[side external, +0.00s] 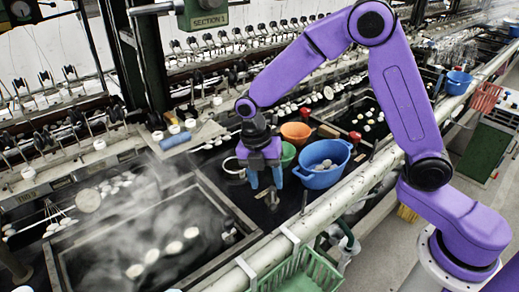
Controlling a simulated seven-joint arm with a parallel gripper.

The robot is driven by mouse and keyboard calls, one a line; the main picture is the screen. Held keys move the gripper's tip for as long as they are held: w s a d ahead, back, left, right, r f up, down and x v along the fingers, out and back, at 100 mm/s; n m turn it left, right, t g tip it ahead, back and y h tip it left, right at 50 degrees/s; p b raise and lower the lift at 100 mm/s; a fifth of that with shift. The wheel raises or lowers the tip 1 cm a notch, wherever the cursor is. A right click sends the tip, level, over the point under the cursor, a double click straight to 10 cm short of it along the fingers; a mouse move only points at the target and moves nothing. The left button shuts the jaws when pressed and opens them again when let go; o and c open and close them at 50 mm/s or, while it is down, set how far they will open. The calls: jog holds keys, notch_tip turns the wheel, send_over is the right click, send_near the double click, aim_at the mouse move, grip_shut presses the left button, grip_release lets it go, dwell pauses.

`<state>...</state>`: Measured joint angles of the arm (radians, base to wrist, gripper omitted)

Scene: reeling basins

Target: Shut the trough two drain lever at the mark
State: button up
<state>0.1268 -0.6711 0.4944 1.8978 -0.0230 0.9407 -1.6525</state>
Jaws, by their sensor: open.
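My gripper (265,182) points down over the dark ledge between two troughs, its blue fingers apart. I cannot tell whether anything lies between them. The near trough (222,203) is steaming, with several pale cocoons in the water. A second trough (395,143) lies beyond the basins, partly behind my arm. Two red knobs, one at the second trough's near corner (355,137) and one farther back (305,112), stand near it. I cannot tell which part is the drain lever, and no mark can be made out.
A blue basin (340,155), an orange bowl (296,127) and a green bowl (288,150) stand close right of my gripper. A pale rail (310,220) runs along the front, with a green basket (300,275) below.

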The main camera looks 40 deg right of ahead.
notch_tip(320, 180, up, 9)
jog(key=w+a, duration=0.1)
jog(key=shift+w, duration=0.2)
dwell(0.4)
jog(key=s+d+m, duration=0.3)
jog(key=s+m, duration=0.1)
jog(key=s, duration=0.4)
jog(key=s+d+m+t+y, duration=0.1)
jog(key=s+d+m, duration=0.3)
jog(key=s, duration=0.5)
jog(key=s+d+f+m+t, duration=0.1)
jog(key=s+d+m, duration=0.2)
jog(key=s, duration=0.6)
jog(key=shift+s+d+m+y, duration=0.3)
jog(key=shift+m+y, duration=0.1)
jog(key=shift+m, duration=0.5)
jog(key=shift+w, duration=0.1)
dwell(3.3)
